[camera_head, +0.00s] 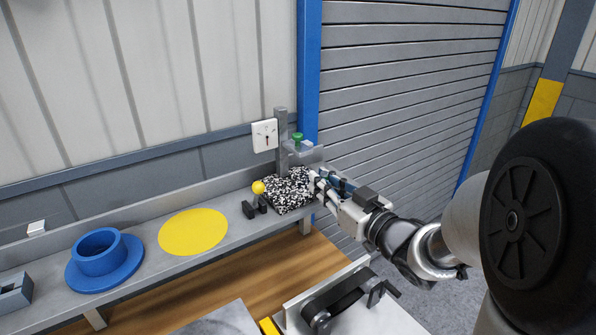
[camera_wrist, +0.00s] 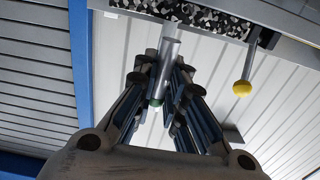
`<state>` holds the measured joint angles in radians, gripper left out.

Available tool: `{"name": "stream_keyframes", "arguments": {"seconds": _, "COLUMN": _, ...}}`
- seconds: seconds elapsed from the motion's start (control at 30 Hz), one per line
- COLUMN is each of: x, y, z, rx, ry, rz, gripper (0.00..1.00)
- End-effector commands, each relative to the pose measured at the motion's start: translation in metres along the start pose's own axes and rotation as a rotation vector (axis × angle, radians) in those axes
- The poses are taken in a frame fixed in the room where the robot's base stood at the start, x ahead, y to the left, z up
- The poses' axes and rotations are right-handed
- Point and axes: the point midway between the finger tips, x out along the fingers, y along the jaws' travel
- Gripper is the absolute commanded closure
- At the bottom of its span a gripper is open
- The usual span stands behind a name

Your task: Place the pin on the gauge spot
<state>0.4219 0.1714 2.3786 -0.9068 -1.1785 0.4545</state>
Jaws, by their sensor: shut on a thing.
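My gripper (camera_head: 317,181) is at the right side of a black-and-white speckled block (camera_head: 287,190) that stands under the dial gauge (camera_head: 265,135). In the wrist view, my gripper (camera_wrist: 168,72) is shut on a grey metal pin (camera_wrist: 167,62). The speckled block (camera_wrist: 190,13) shows along the top of that view. In the head view I cannot make out the pin, nor whether it touches the block. The gauge has a grey post, a side arm and a green knob (camera_head: 298,137).
A yellow ball on a stick (camera_head: 258,187) and small black blocks (camera_head: 254,207) stand just left of the speckled block. Further left on the grey shelf (camera_head: 238,226) are a yellow disc (camera_head: 193,232) and a blue flanged ring (camera_head: 101,258). The wall and shutter are close behind.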

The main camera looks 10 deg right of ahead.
Motion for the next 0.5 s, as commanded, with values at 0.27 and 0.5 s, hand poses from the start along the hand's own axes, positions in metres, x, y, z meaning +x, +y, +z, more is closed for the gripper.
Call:
{"name": "stream_keyframes", "arguments": {"seconds": 0.27, "x": 0.043, "y": 0.000, "z": 0.000, "rx": 0.000, "ry": 0.001, "rz": 0.000, "gripper": 1.00}}
{"name": "stream_keyframes", "arguments": {"seconds": 0.5, "x": 0.075, "y": 0.000, "z": 0.001, "rx": 0.000, "ry": 0.001, "rz": -0.001, "gripper": 1.00}}
